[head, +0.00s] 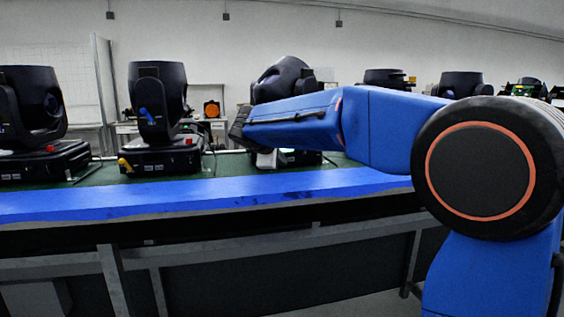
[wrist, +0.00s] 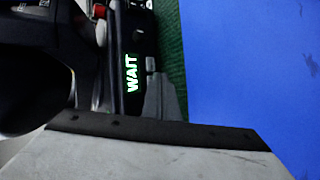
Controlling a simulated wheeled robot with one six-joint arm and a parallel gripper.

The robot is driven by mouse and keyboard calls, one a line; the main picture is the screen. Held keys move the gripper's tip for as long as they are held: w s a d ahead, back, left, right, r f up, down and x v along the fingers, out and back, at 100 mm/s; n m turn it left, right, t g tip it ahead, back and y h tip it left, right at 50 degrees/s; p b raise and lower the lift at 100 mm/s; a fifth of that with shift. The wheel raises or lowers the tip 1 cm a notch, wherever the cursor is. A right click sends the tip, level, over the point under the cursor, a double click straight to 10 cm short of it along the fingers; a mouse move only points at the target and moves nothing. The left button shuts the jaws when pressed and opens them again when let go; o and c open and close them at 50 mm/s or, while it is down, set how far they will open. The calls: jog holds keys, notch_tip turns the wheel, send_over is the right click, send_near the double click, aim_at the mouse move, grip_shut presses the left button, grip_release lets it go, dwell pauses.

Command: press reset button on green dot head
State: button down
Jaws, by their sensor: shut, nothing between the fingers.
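A black moving head light (head: 281,78) stands on the table behind my gripper, its base mostly hidden by my arm. A lit display reading "WAIT" in green-white letters (wrist: 131,73) shows on its base in the wrist view, and a red part (wrist: 98,11) shows near the top edge. My gripper (head: 265,160) is shut and empty at the front of this base. Its grey fingers (wrist: 151,64) end just right of the display in the wrist view; I cannot tell whether they touch the base. No green dot is visible, and I cannot make out a reset button.
Other moving heads stand to the left (head: 157,95) and far left (head: 38,100), with more on the right (head: 462,84). The table has a green top and a blue front edge (head: 190,192). A yellow item (head: 124,164) lies by the second head.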

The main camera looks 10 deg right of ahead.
jog(key=shift+s, duration=0.7)
jog(key=shift+s, duration=2.5)
